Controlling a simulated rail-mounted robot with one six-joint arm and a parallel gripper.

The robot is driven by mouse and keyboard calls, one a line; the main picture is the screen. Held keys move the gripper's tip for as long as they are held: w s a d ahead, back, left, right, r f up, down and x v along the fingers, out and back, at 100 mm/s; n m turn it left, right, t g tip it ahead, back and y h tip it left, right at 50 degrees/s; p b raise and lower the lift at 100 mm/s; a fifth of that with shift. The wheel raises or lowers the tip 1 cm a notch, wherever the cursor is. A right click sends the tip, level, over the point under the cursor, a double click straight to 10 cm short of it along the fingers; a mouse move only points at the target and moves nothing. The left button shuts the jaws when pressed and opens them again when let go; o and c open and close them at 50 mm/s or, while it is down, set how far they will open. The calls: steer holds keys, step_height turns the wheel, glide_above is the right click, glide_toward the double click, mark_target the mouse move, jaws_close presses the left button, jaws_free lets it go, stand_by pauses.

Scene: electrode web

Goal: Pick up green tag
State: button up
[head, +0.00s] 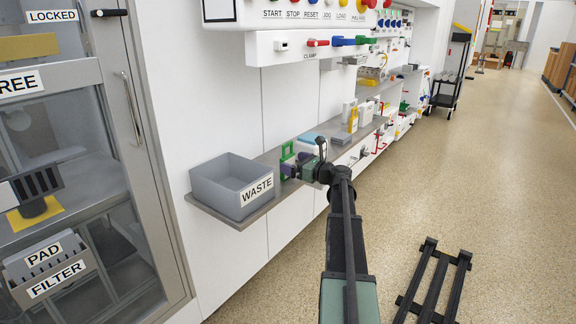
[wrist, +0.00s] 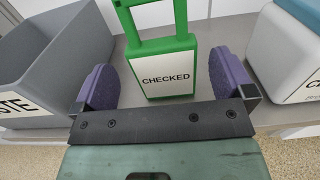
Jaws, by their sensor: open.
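The green tag (wrist: 160,62) has a white label reading CHECKED and an open green loop at its top. It sits on the grey shelf (wrist: 215,25). In the wrist view my gripper (wrist: 164,84) is open, with its purple finger pads to the left and right of the tag. Gaps show between each pad and the tag, so it is not held. In the head view the green tag (head: 287,152) is partly hidden by my gripper (head: 291,170), just right of the waste bin.
The grey WASTE bin (head: 232,183) is close on the left, also in the wrist view (wrist: 62,48). A white and blue-grey box (wrist: 285,50) is close on the right. Bottles (head: 350,116) stand farther along the shelf. A black rack (head: 433,285) is on the floor.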

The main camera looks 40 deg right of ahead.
mark_target(290, 160)
steer(key=x, duration=0.5)
steer(key=shift+w+d+r, duration=0.1)
steer(key=shift+w+r, duration=0.05)
steer(key=c, duration=1.1)
steer(key=shift+o, duration=0.2)
step_height(290, 160, up, 20)
steer(key=p, duration=2)
